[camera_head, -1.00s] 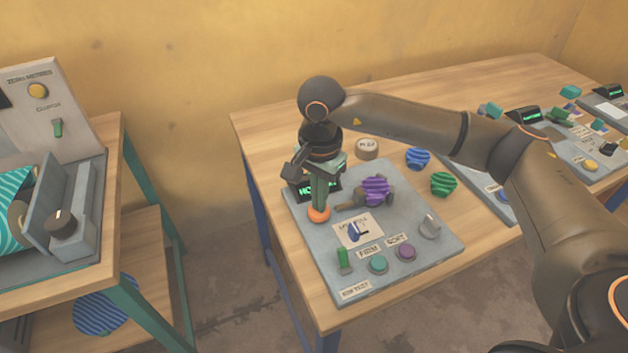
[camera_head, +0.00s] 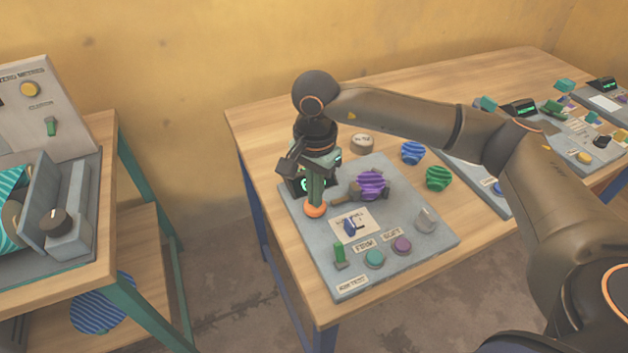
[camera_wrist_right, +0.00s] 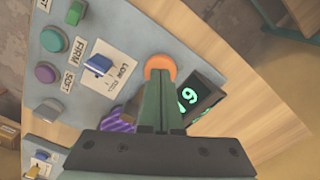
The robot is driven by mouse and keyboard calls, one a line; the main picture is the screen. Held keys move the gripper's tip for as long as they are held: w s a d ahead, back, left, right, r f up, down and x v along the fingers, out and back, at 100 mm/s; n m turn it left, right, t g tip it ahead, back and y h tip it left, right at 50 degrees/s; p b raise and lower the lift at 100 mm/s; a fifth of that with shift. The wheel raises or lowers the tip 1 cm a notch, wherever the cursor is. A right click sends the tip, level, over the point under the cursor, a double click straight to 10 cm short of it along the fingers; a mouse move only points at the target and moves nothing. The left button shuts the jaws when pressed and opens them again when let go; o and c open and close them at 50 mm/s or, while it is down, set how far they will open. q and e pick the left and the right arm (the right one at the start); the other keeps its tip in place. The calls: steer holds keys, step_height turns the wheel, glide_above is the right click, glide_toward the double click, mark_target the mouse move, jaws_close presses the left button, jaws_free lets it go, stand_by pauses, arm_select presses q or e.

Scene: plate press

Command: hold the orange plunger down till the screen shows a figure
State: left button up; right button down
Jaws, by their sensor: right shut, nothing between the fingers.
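The orange plunger (camera_head: 315,211) is at the far left corner of the grey panel (camera_head: 385,245). My right gripper (camera_head: 317,202) points down with its fingers shut and empty, their tips on top of the plunger. In the right wrist view the plunger (camera_wrist_right: 160,66) shows as an orange disc just beyond the closed fingertips (camera_wrist_right: 160,80). The small dark screen (camera_wrist_right: 197,96) beside it shows large green digits, partly covered by the gripper. In the head view the screen (camera_head: 298,186) is mostly hidden behind the gripper. My left gripper is out of view.
A purple striped ball (camera_head: 371,184) sits in a holder on the panel, close to the fingers. Teal (camera_head: 375,258) and purple (camera_head: 402,245) buttons and a green switch (camera_head: 340,255) are nearer. Blue (camera_head: 413,152) and green (camera_head: 438,177) striped balls lie behind.

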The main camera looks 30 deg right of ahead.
steer(key=shift+r+p, duration=1.3)
steer(key=shift+r, duration=1.15)
